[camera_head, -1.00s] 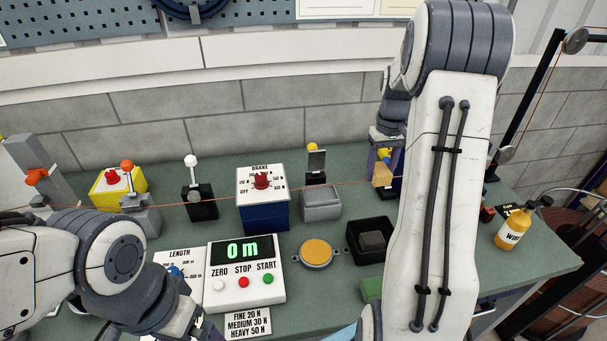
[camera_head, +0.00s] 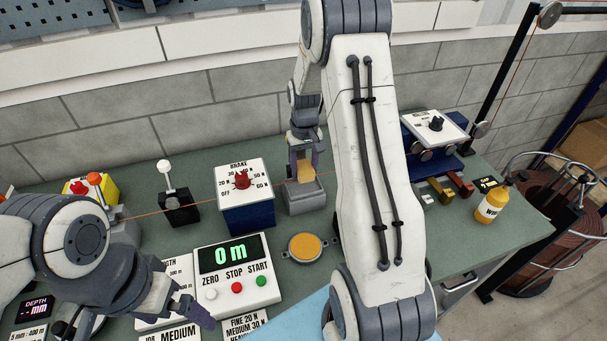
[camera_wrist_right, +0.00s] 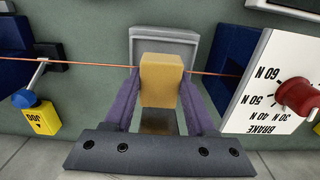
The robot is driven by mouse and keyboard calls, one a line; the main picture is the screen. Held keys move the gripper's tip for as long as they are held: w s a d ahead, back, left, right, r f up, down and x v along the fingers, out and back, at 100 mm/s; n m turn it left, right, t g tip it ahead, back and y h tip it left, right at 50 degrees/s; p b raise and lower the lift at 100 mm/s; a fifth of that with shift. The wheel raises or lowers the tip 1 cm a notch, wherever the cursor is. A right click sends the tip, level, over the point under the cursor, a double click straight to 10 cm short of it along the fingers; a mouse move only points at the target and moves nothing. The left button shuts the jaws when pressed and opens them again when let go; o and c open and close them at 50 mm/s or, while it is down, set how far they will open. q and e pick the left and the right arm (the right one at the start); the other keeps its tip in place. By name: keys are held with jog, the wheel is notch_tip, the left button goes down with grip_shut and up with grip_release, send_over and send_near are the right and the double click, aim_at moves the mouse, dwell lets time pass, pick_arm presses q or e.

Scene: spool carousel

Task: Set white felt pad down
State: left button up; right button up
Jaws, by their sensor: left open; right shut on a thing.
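My right gripper (camera_head: 304,168) is shut on a tan-yellow block-shaped pad (camera_wrist_right: 161,80), held between its two purple fingers. No pad that looks white is in view; the held one looks yellowish. It also shows in the head view (camera_head: 306,180), at the open grey box (camera_head: 304,203). In the wrist view the box (camera_wrist_right: 163,35) shows beyond the pad; I cannot tell if they touch. A thin orange wire (camera_wrist_right: 105,64) runs to both sides of the pad. My left gripper (camera_head: 192,308) is open at the lower left, over the labelled cards.
The brake box (camera_head: 243,195) with a red knob stands just left of the grey box. A round orange-topped dish (camera_head: 306,246) and the meter box (camera_head: 236,268) lie in front. My right arm hides bench to the right. A yellow bottle (camera_head: 493,204) stands at the right edge.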

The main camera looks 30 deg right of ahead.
aim_at(303, 188)
jog(key=shift+a+f, duration=0.2)
notch_tip(303, 188, down, 3)
jog(key=shift+f+p, duration=0.15)
jog(key=shift+p, duration=0.65)
jog(key=shift+s+f, duration=0.15)
jog(key=shift+f, duration=0.25)
grip_shut()
jog(key=o, duration=1.1)
grip_release()
jog(key=shift+c, duration=0.2)
jog(key=shift+w+f, duration=0.1)
jog(key=shift+w, duration=0.1)
